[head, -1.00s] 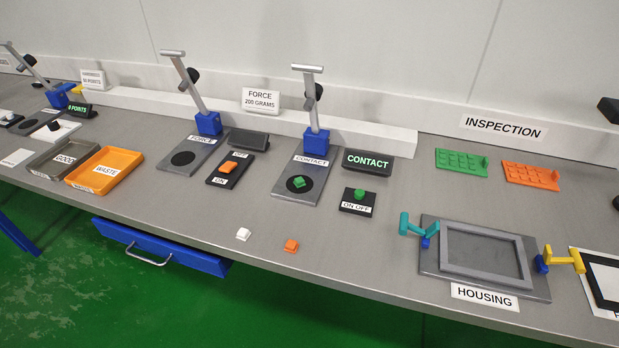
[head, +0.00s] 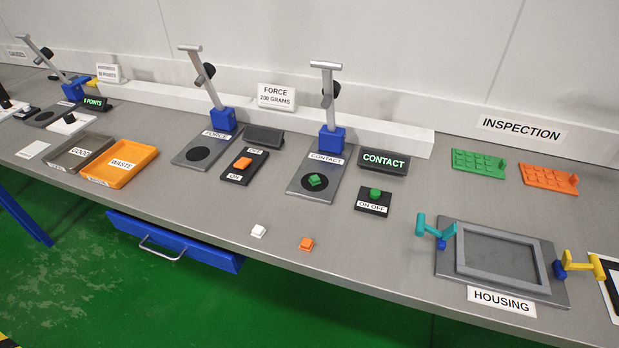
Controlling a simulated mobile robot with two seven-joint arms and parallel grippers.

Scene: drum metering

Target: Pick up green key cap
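A small green key cap (head: 315,180) sits on the black disc of the grey contact press base (head: 312,201). The press's blue block (head: 331,141) and raised silver lever (head: 326,80) stand behind it. Another green piece (head: 375,193) sits on the black ON/OFF switch box (head: 373,204) to the right. A lit display (head: 384,161) reads CONTACT in green. Neither of my grippers shows in the head view.
A white cap (head: 258,231) and an orange cap (head: 306,244) lie near the table's front edge. The housing fixture (head: 552,290) with teal and yellow handles is at right. Green (head: 478,163) and orange (head: 548,179) plates lie behind. Trays labelled GOOD (head: 52,157) and WASTE (head: 96,178) are at left.

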